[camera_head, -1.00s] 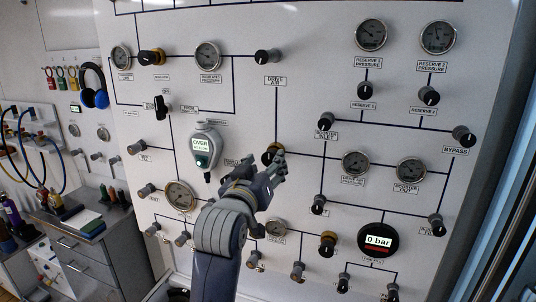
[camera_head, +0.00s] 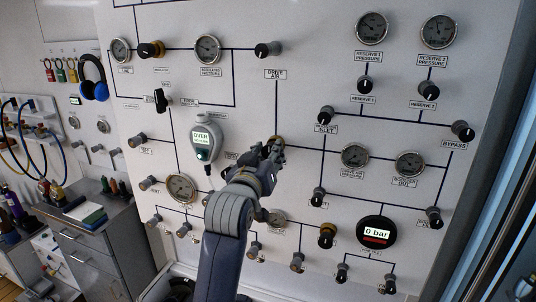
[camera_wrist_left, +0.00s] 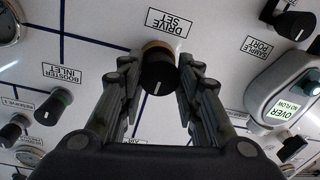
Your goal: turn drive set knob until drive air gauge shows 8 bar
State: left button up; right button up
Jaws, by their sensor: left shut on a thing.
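The drive set knob (camera_wrist_left: 158,72) is black with a brass collar and a white index line. It sits below its DRIVE SET label, which appears upside down in the left wrist view. My left gripper (camera_wrist_left: 155,84) has a finger on each side of the knob and is shut on it. In the head view my left gripper (camera_head: 273,150) covers most of that knob. The drive air gauge (camera_head: 355,156) is a round dial to the right of the gripper; its needle is too small to read. My right gripper is not in view.
The booster inlet knob (camera_wrist_left: 52,107) and the sample port knob (camera_wrist_left: 292,24) flank the gripper. A handheld analyser (camera_head: 205,138) with an OVER display hangs left of my arm. A black round display (camera_head: 376,234) reads 0 bar. Several other knobs and gauges protrude from the panel.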

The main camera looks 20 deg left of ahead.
pick_arm(q)
jog(key=m, duration=0.4)
jog(key=o, duration=1.1)
jog(key=s, duration=1.2)
jog(key=shift+d+f, duration=0.2)
dwell(1.5)
